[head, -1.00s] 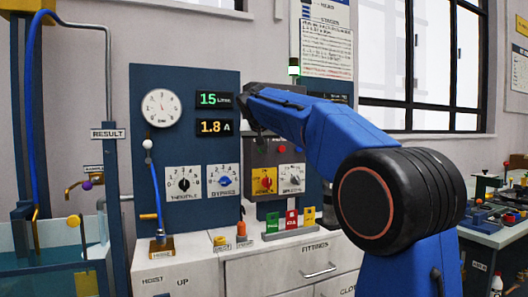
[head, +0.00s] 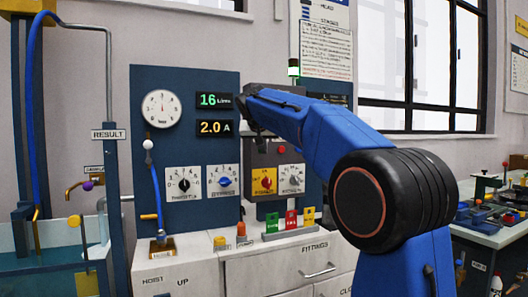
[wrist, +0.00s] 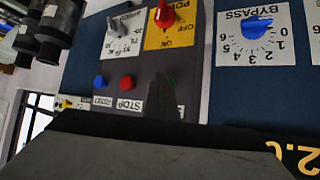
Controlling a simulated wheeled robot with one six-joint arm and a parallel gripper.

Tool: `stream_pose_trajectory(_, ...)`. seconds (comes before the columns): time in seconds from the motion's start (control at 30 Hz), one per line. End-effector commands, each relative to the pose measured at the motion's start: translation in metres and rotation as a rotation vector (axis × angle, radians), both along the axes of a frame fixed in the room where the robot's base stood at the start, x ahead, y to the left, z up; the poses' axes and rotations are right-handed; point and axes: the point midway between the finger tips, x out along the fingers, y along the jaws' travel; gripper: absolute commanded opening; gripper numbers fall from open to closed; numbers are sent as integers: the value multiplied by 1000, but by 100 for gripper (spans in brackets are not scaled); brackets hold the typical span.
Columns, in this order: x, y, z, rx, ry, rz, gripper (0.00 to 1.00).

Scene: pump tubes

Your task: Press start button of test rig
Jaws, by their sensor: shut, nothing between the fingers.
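The test rig's grey control box (head: 262,160) stands at the right of the blue panel. In the wrist view, turned upside down, it shows a blue button (wrist: 100,82), a red button (wrist: 127,82) labelled STOP and a sliver of a green button (wrist: 172,82). My gripper (wrist: 161,78) is shut and empty, its dark fingertip in front of the box by the green button, mostly hiding it. Whether it touches the button cannot be told. In the head view my gripper (head: 252,125) is at the box's upper left.
The blue panel (head: 185,105) carries a gauge (head: 161,109), displays reading 16 and 2.0 A (head: 214,127), and throttle and bypass dials (head: 224,181). A yellow switch plate (head: 260,182) is below my gripper.

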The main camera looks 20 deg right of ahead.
Motion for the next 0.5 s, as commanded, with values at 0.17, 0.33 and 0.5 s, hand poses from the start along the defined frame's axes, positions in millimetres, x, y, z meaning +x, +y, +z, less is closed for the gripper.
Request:
stream_pose_trajectory(0.17,2,0,3,-4,-14,5,0)
stream_pose_trajectory(0.33,2,0,3,-4,-14,5,0)
stream_pose_trajectory(0.5,-2,0,3,-4,-15,5,0)
